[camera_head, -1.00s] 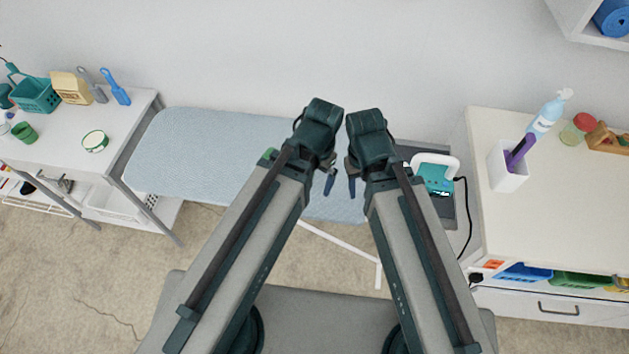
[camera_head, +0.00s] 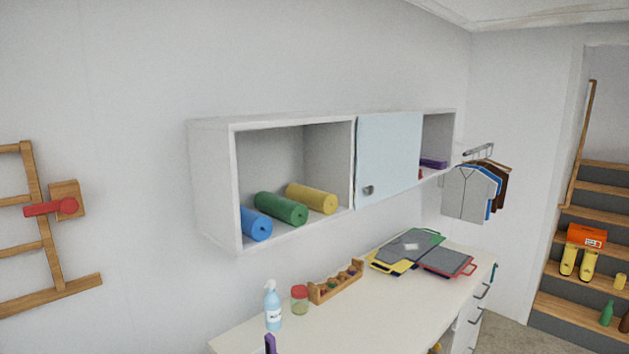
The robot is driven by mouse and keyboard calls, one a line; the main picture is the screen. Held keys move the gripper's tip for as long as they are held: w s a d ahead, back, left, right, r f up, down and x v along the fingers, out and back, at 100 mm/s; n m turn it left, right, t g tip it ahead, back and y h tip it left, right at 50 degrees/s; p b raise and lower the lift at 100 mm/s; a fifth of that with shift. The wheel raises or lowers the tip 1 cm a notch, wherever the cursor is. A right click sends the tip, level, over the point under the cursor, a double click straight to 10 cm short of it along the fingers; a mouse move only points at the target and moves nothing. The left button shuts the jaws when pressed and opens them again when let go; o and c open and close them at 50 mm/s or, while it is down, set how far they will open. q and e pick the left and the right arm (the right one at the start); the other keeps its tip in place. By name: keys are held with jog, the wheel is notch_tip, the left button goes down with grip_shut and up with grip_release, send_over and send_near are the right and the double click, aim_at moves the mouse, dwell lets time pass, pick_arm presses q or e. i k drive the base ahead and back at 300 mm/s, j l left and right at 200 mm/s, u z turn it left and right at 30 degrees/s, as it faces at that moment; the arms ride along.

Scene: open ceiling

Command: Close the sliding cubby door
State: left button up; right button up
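A white wall cubby (camera_head: 212,185) hangs above a counter in the head view. Its pale blue sliding door (camera_head: 392,150) covers the middle part and has a small dark knob (camera_head: 369,190) near its lower left corner. The left compartment is open and holds blue (camera_head: 256,224), green (camera_head: 281,209) and yellow (camera_head: 312,198) rolls. The right compartment is also open, with a purple item (camera_head: 433,163) partly visible. Neither of my grippers shows in the current view.
A white counter (camera_head: 385,310) stands below, with a spray bottle (camera_head: 273,308), a red-lidded jar (camera_head: 299,299), a wooden rack (camera_head: 335,281) and stacked folders (camera_head: 420,252). A wooden wall ladder (camera_head: 35,215) is at left. Hanging shirts (camera_head: 470,193) and stairs (camera_head: 570,275) are at right.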

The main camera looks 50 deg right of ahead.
aim_at(388, 145)
jog(key=z, duration=2.05)
